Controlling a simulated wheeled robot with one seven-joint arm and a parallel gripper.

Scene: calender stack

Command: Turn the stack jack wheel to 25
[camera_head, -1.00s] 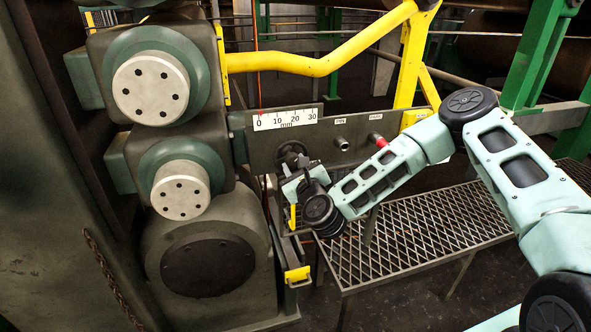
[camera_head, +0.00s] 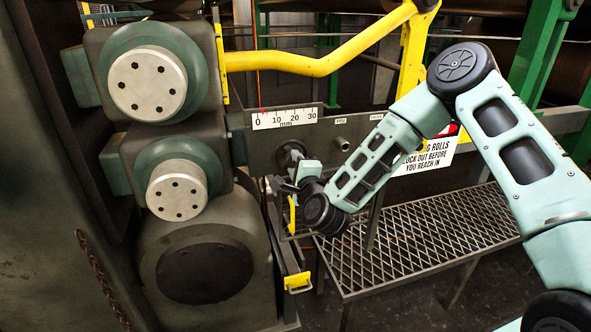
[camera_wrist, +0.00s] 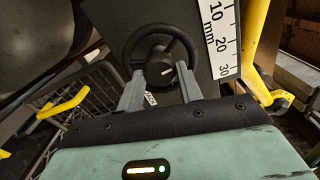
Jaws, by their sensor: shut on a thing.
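The stack jack wheel (camera_wrist: 187,41) is a dark round handwheel with a black hub knob (camera_wrist: 158,68) bearing a white mark. In the head view the wheel (camera_head: 291,151) sits on the grey plate below the scale, partly hidden by my wrist. My gripper (camera_wrist: 161,82) is shut on the wheel, its two grey fingers on either side of the hub. In the head view my gripper (camera_head: 297,170) is at the wheel's lower side. The white mm scale (camera_head: 285,118) runs 0 to 30, with a red pointer (camera_head: 263,109) near 0. A partly hidden label (camera_wrist: 151,98) sits below the hub.
A metal stub (camera_head: 341,145) sticks out right of the wheel. A warning sign (camera_head: 430,153) hangs behind my arm. A grated platform (camera_head: 420,235) lies below, a yellow bar (camera_head: 310,64) crosses above, and large rolls (camera_head: 150,85) stand at left.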

